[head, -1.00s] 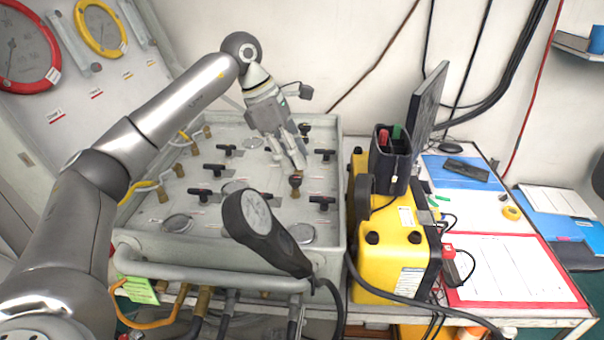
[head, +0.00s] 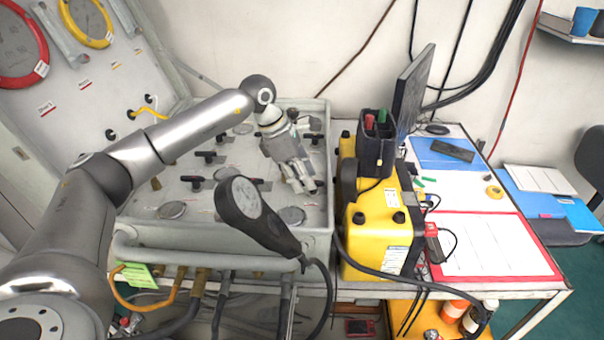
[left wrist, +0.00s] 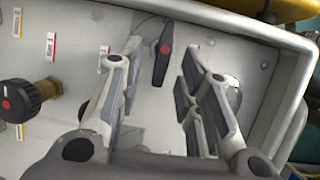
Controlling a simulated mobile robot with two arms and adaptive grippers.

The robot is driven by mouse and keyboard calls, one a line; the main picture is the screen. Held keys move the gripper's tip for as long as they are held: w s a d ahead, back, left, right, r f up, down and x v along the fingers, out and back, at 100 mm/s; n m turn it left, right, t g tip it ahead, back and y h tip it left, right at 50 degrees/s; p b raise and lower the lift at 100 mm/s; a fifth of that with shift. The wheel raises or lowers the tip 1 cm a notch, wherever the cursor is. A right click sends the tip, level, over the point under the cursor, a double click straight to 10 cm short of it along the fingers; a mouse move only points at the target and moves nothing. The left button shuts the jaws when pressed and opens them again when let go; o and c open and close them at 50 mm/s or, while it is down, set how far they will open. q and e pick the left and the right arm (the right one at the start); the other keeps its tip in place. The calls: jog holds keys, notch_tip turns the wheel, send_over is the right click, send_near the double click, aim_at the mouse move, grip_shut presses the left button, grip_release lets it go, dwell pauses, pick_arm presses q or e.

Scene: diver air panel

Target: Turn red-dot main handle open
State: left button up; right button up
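The grey valve panel (head: 150,205) carries several black T-shaped handles, such as one on its left side (head: 194,182). In the left wrist view a black handle with a red dot (left wrist: 163,50) sits upright in the picture on the panel face. My left gripper (head: 306,186) is over the right part of the panel, fingers pointing down. In the wrist view its fingers (left wrist: 158,95) are spread with an empty gap, and the red-dot handle shows beyond that gap. I see no contact. In the head view the gripper hides that handle. My right gripper is not in view.
A black knob with a red dot (left wrist: 18,98) stands left of the fingers. A black handset-like item (head: 245,208) with a cable rises at the panel's front. A yellow case (head: 375,235) stands close on the right. The raised panel rim (left wrist: 262,35) is near the fingers.

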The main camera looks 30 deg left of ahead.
pick_arm(q)
jog(key=shift+c, duration=1)
grip_shut()
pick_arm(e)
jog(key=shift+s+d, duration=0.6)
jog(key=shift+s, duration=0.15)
